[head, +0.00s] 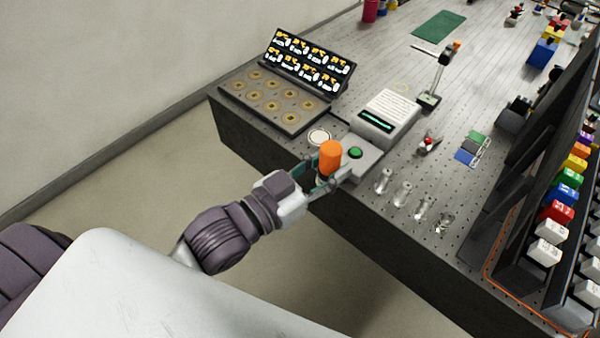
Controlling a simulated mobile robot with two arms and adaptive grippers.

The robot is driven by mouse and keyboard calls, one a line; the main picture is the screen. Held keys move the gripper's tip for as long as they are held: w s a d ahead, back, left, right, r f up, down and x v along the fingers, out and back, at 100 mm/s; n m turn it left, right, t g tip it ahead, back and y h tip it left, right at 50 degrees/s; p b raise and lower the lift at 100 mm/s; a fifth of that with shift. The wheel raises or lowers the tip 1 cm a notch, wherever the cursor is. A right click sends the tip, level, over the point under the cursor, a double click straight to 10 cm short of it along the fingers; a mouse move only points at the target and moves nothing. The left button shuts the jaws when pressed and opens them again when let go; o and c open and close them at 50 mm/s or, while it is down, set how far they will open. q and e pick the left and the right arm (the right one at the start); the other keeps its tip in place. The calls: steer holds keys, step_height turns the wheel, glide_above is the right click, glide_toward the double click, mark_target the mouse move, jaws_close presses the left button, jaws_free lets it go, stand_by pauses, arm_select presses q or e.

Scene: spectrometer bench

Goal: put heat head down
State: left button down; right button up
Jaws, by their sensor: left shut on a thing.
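An orange cylinder, which looks like the heat head (330,155), stands roughly upright at the near edge of the bench. My left gripper (327,178) reaches in from the lower left and is shut on its lower part, which the fingers partly hide. I cannot tell whether its base touches the bench. A device with a green button (356,153) and a sloped display (385,117) sits just to its right and behind. A round white disc (319,137) lies just behind the orange cylinder. My right gripper is not in view.
A dark tray with gold rings (270,105) and an open labelled lid lies behind left. Several clear glass vials (402,193) stand to the right along the near edge. A small stand (430,98) is behind the device. A rack of coloured blocks (556,212) fills the right side.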

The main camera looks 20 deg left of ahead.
arm_select(q)
steer(key=w+d+f+m+g+h, duration=0.2)
steer(key=w+d+m+g+h, duration=0.3)
steer(key=d+m+g+h, duration=0.1)
steer(key=shift+d+m+g+h, duration=0.4)
steer(key=shift+d+g+h, duration=0.2)
steer(key=shift+d+g, duration=0.2)
steer(key=shift+m+g, duration=0.3)
steer(key=shift+a+g+h, duration=0.1)
steer(key=shift+g+h, duration=0.2)
steer(key=shift+s+a+f+m+g+h, duration=0.2)
steer(key=shift+a+m+g, duration=0.35)
steer(key=shift+g, duration=0.4)
steer(key=shift+s+a+r+m+g+h, duration=0.15)
steer(key=shift+a+m+g+h, duration=0.2)
steer(key=shift+m+g, duration=0.55)
steer(key=shift+s+a+f+m+g+h, duration=0.15)
steer(key=shift+a+m+g, duration=0.4)
steer(key=shift+g, duration=0.5)
steer(key=shift+d, duration=0.1)
